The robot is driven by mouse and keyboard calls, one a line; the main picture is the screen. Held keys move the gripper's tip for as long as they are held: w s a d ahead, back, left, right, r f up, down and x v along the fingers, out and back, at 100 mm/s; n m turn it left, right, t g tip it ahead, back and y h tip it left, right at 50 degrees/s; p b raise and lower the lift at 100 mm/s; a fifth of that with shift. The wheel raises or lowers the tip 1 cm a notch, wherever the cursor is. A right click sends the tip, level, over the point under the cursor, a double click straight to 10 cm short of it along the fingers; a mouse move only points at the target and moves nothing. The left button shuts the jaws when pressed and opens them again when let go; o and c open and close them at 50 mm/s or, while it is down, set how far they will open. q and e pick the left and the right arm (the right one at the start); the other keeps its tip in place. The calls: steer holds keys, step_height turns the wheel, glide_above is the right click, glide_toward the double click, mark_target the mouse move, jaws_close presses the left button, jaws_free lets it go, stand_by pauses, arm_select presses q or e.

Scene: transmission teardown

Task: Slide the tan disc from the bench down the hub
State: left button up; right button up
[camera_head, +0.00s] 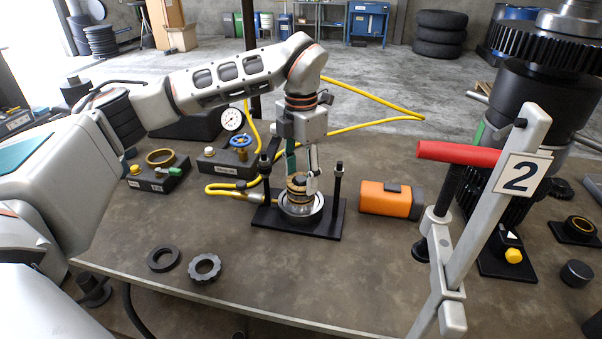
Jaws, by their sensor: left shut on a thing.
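My left gripper (301,178) points straight down over the fixture in the middle of the bench. Its fingers are shut on the tan disc (298,183), one finger on each side. The disc is at the top of the brown and dark stack on the hub (299,196), which rises from a silver round housing on a black base plate (325,229). The fingers hide part of the disc, and I cannot tell how far it is down the hub. My right gripper is not in view.
Two black posts (337,190) flank the hub. An orange box (388,199) lies to the right, and a yellow hose (222,189) runs left. A grey frame with a red handle (458,154) stands front right. Two dark rings (205,267) lie front left. The front middle bench is clear.

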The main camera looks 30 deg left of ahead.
arm_select(q)
steer(key=o, duration=1.3)
step_height(320, 180, up, 19)
steer(key=shift+r+p, duration=0.1)
steer(key=shift+p, duration=0.45)
